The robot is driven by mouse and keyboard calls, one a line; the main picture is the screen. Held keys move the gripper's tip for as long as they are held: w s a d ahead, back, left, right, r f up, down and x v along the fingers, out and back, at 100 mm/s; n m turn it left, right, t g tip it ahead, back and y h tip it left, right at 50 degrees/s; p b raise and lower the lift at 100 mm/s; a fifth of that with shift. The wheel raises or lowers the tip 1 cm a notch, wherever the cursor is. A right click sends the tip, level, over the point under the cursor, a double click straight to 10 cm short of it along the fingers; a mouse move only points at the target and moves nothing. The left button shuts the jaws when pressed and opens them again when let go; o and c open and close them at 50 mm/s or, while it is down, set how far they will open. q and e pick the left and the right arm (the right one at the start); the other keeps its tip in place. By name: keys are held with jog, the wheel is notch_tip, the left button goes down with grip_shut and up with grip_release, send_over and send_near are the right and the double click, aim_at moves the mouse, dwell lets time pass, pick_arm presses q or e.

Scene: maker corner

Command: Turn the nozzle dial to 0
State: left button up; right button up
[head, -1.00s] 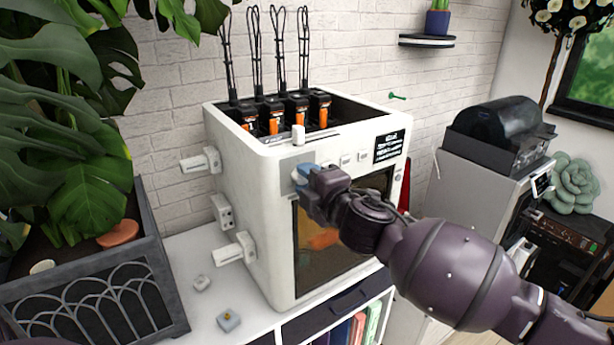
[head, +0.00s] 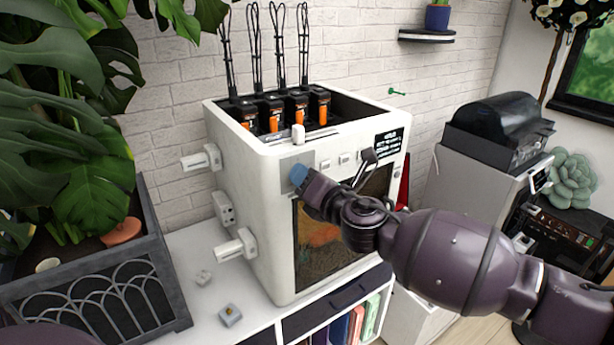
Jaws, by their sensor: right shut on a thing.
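The nozzle dial (head: 299,174) is a blue knob on the upper left of the front of a white machine (head: 268,220). My right gripper (head: 309,184) reaches in from the right and is shut on the dial. The gripper covers part of the dial, and I cannot read any number or pointer on it. My left gripper does not show.
The white machine stands on a white cabinet (head: 190,262) and has several black and orange tool heads (head: 275,113) in its open top. Small grey parts (head: 230,315) lie left of it. A planter (head: 95,285) stands at left, a grey appliance (head: 490,170) at right.

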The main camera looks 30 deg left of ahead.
jog(key=n, duration=0.5)
jog(key=shift+f+n+p, duration=0.1)
jog(key=shift+n+p, duration=0.25)
jog(key=shift+n, duration=0.05)
dwell(0.3)
jog(key=o, duration=0.9)
jog(key=shift+b+v, duration=0.45)
jog(key=shift+v, duration=4.95)
